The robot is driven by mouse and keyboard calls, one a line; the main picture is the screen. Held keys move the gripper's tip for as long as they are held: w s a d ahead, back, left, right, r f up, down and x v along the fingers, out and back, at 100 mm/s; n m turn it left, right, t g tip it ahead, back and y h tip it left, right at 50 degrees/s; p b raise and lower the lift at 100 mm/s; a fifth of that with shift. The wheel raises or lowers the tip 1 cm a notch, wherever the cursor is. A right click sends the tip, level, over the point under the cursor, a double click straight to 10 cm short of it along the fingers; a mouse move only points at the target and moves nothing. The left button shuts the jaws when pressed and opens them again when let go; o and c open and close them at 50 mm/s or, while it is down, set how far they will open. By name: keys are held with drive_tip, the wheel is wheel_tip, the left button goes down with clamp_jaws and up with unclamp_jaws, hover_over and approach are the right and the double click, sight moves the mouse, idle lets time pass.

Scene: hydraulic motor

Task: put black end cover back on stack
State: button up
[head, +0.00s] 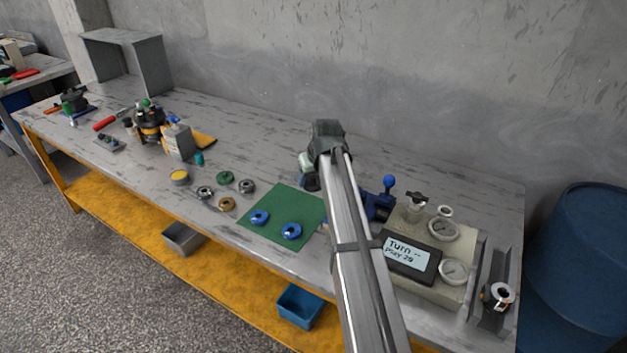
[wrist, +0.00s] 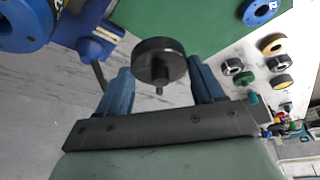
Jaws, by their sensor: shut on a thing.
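In the wrist view a black end cover (wrist: 158,58), a round dark disc with a short stub, sits between the fingers of my gripper (wrist: 163,78), which is shut on it. A blue flanged part with bolt holes (wrist: 22,22) is at the upper left of that view, next to a blue vise (wrist: 100,40); it may be the stack, cut by the frame edge. In the head view my gripper (head: 309,178) is above the bench behind the green mat, left of the blue vise (head: 378,204).
A green mat (head: 283,203) holds two blue rings (head: 260,217) (head: 291,231). Several small rings and discs lie left of it, including a green one (head: 225,177). Right of the vise stands a beige gauge unit (head: 425,283) with a display. The bench behind the mat is clear.

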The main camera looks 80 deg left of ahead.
drive_tip(key=shift+r, duration=0.25)
drive_tip(key=shift+r, duration=0.5)
idle(0.3)
